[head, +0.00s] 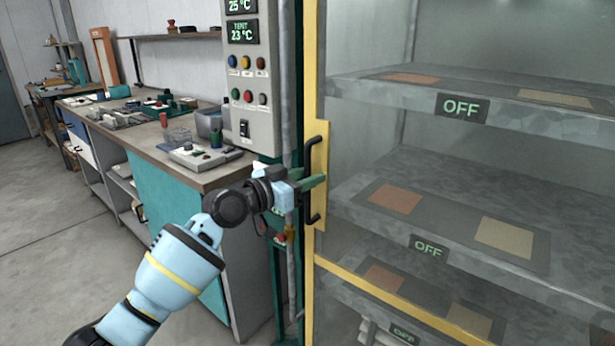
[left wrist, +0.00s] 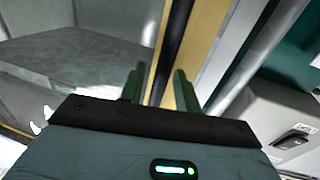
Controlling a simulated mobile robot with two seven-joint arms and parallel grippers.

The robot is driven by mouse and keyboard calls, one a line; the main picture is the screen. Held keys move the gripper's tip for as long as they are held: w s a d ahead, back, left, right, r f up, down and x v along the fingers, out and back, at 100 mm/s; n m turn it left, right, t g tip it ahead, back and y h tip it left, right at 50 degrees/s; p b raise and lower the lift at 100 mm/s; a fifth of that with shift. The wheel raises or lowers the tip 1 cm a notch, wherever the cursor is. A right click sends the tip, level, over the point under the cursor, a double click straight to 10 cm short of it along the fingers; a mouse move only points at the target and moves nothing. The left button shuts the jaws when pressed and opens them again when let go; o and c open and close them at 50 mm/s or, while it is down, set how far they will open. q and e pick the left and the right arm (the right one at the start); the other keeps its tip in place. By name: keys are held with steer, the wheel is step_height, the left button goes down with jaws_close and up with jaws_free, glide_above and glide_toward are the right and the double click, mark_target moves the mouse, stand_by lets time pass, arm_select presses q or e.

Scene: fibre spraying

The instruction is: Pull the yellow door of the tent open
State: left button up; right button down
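The tent's yellow door frame (head: 320,165) runs upright beside the control box, with clear panes to its right; the door looks closed. A black vertical handle (head: 306,156) is fixed to its left edge. My left gripper (head: 313,182) is at the handle, its green fingers level with the middle of the bar. In the left wrist view the black handle (left wrist: 172,60) runs between the two fingers of the left gripper (left wrist: 158,85), which stand apart with some gap showing. Whether either finger touches the bar cannot be told. My right gripper is not in view.
A grey control box (head: 250,75) with displays and buttons stands just left of the door, beside green posts and pipes. A workbench (head: 205,178) with tools runs along the left wall. Grey shelves (head: 465,190) marked OFF stand inside the tent. Open floor lies at far left.

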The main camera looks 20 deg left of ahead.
arm_select(q)
steer(key=shift+w, duration=0.1)
steer(key=shift+c, duration=0.3)
jaws_close()
steer(key=shift+d, duration=0.1)
